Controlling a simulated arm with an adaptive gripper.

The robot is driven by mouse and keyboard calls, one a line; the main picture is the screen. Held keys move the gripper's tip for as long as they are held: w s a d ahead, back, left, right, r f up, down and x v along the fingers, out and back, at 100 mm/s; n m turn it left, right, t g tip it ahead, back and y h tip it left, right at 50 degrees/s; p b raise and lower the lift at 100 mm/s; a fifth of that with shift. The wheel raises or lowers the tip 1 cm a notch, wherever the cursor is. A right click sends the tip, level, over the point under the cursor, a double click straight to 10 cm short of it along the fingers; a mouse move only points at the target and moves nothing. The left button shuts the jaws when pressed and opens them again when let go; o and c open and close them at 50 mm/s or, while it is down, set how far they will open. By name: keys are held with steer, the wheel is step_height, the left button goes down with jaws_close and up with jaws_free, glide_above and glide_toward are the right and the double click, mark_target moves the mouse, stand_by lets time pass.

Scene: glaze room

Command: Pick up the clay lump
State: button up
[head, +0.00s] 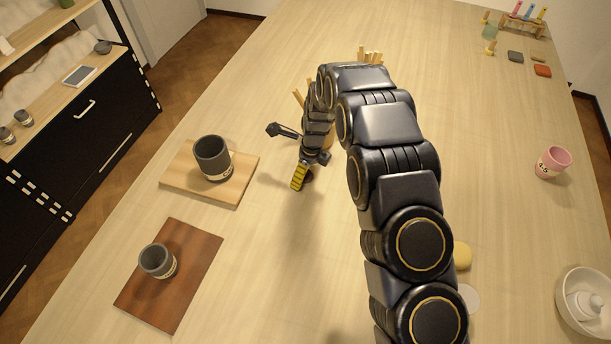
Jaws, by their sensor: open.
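My gripper (301,172) hangs over the middle of the table, right of the wooden board, its end pointing down. It is open; a yellow-and-black striped part shows at its end. No other thing is clearly the clay lump. A yellow rounded piece (462,256) lies to the right of my arm, partly hidden behind it; its material is unclear.
A dark cup (213,159) stands on the light board (237,181). Another dark cup (157,261) stands on the reddish-brown board (187,290). A pink cup (553,163) and a white bowl (571,290) are at right. Wooden sticks (371,57) stand behind my arm. The table's right half is mostly clear.

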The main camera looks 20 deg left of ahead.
step_height(320, 180, down, 3)
steer(key=shift+a+r, duration=0.1)
steer(key=shift+a, duration=0.05)
steer(key=c, duration=1.2)
